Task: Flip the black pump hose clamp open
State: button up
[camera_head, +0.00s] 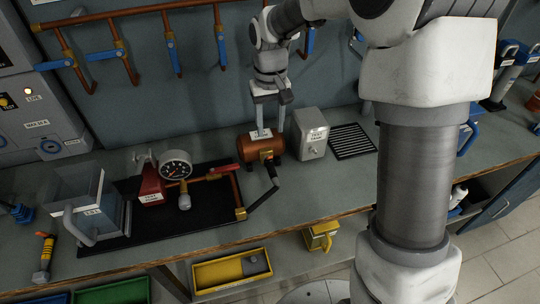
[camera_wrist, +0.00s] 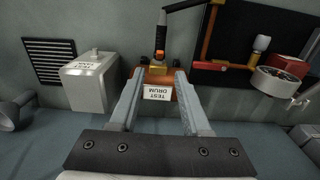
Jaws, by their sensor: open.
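The copper test drum (camera_head: 247,150) stands on the bench, with a white label on top. A black hose (camera_head: 262,198) runs from the drum's front side to a brass fitting on the pump's copper pipe; the hose also shows at the top of the wrist view (camera_wrist: 184,5). A black, upright part (camera_wrist: 160,36) with an orange band joins the hose at the drum; which piece is the clamp is hard to tell. My gripper (camera_head: 268,129) is open and points down over the drum. In the wrist view my gripper (camera_wrist: 160,73) frames the drum (camera_wrist: 151,76), with nothing held.
A grey test tank (camera_head: 312,135) stands close right of the drum, beside a black grate (camera_head: 351,141). The pump gauge (camera_head: 175,166) and red valve sit left on a black mat (camera_head: 205,213). Pipes with blue handles (camera_head: 172,57) line the wall. A yellow tray (camera_head: 232,270) lies below.

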aim_at(269, 158)
notch_tip(269, 158, down, 11)
jog(key=shift+f, duration=0.2)
grip_shut()
dwell(0.3)
